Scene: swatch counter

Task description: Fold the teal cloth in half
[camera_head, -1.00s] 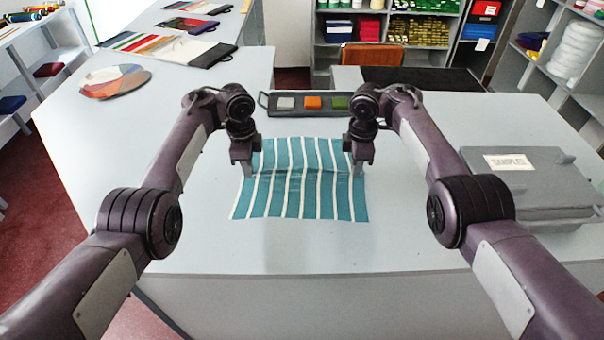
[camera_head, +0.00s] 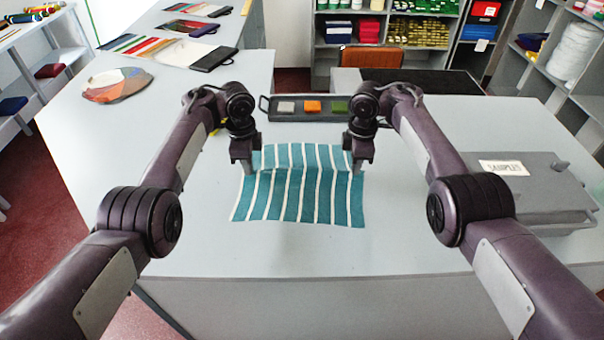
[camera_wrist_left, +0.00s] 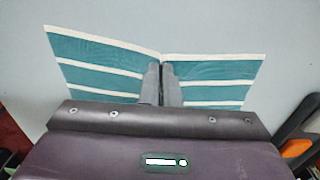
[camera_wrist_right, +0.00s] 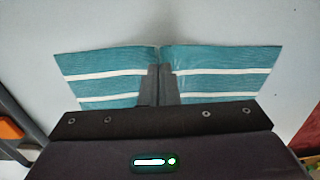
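The teal cloth (camera_head: 300,198) with white stripes lies on the grey counter, its near part flat. A raised ridge crosses it between my grippers, and the stripes break there. My left gripper (camera_head: 243,172) is at the middle of the cloth's left edge. In the left wrist view its fingers (camera_wrist_left: 161,70) are together, with the cloth (camera_wrist_left: 100,60) drawn to a crease between them. My right gripper (camera_head: 359,172) is at the middle of the right edge. In the right wrist view its fingers (camera_wrist_right: 160,72) are also closed on creased cloth (camera_wrist_right: 225,60).
A dark tray (camera_head: 262,103) with grey, orange and green blocks stands behind the cloth. A grey lidded box (camera_head: 545,190) with a label is at the right. A round colour swatch (camera_head: 117,84) lies at the far left. The counter in front of the cloth is clear.

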